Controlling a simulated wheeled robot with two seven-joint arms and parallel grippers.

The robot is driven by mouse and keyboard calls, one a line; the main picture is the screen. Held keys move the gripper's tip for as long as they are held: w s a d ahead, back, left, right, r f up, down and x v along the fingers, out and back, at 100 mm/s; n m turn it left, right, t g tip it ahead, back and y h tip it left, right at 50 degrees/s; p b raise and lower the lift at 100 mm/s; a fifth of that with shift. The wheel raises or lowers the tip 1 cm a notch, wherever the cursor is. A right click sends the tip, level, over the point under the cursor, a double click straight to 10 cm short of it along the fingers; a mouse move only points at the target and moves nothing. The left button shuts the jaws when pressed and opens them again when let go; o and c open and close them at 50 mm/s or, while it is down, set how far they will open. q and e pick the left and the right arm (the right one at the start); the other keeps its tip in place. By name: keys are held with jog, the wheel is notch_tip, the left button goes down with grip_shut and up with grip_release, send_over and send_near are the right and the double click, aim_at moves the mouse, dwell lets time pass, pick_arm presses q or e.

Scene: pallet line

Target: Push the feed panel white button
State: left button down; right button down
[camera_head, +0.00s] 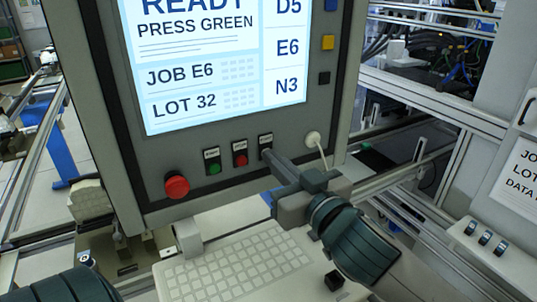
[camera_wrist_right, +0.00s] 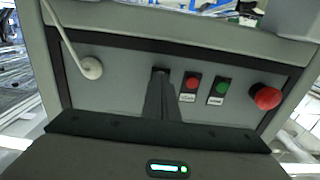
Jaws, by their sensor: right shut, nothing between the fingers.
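The grey feed panel (camera_head: 215,218) carries a row of small labelled buttons below its screen. A green button (camera_head: 213,169) and a red button (camera_head: 240,160) show; in the right wrist view they are the green (camera_wrist_right: 221,87) and red (camera_wrist_right: 192,83) ones. A third position, with a label (camera_head: 265,140), is right of the red button in the head view. My right gripper (camera_head: 268,156) is shut and empty, its fingertips (camera_wrist_right: 161,74) at this third position. They hide the button there, so its colour and any contact cannot be told. My left gripper is out of view.
A red mushroom button (camera_head: 177,187) sits at the panel's lower left. A white round fitting with a cable (camera_head: 312,138) is right of my fingertips. The screen (camera_head: 215,60) reads "PRESS GREEN". A pale keyboard (camera_head: 235,268) lies below the panel, under my right gripper.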

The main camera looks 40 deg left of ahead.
jog(key=shift+d, duration=0.15)
jog(key=shift+p+v, duration=0.65)
jog(key=shift+v, duration=1.7)
